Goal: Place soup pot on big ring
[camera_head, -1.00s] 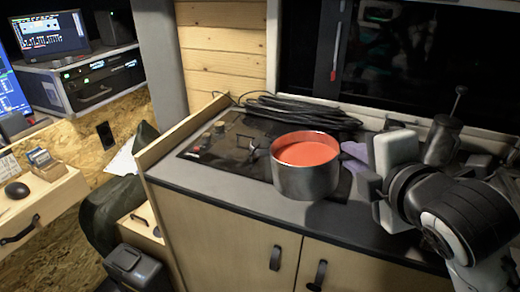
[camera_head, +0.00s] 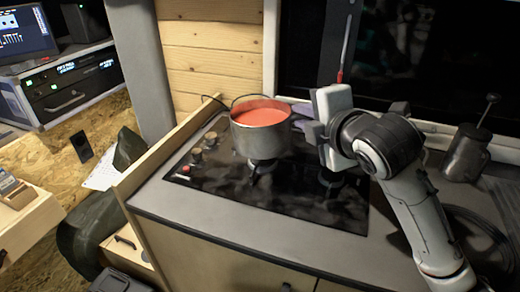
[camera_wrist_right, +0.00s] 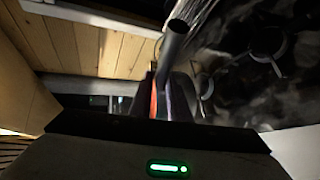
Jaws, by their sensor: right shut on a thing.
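The soup pot (camera_head: 260,136) is a grey metal pot of orange-red soup, upright over the back left part of the black hob (camera_head: 220,181). A ring (camera_head: 262,166) shows just below the pot; I cannot tell whether they touch. Another ring (camera_head: 331,179) lies to the right, partly under my arm. Which ring is bigger is unclear. My right gripper (camera_head: 308,128) is shut on the pot's right side, probably its handle; its fingertips are mostly hidden. My left gripper is out of view.
Knobs (camera_head: 197,155) line the hob's left end, beside a raised wooden edge (camera_head: 160,152). A metal canister (camera_head: 466,152) stands on the right of the counter near a black cable (camera_head: 478,232). A window (camera_head: 430,60) and wooden wall (camera_head: 210,45) are behind.

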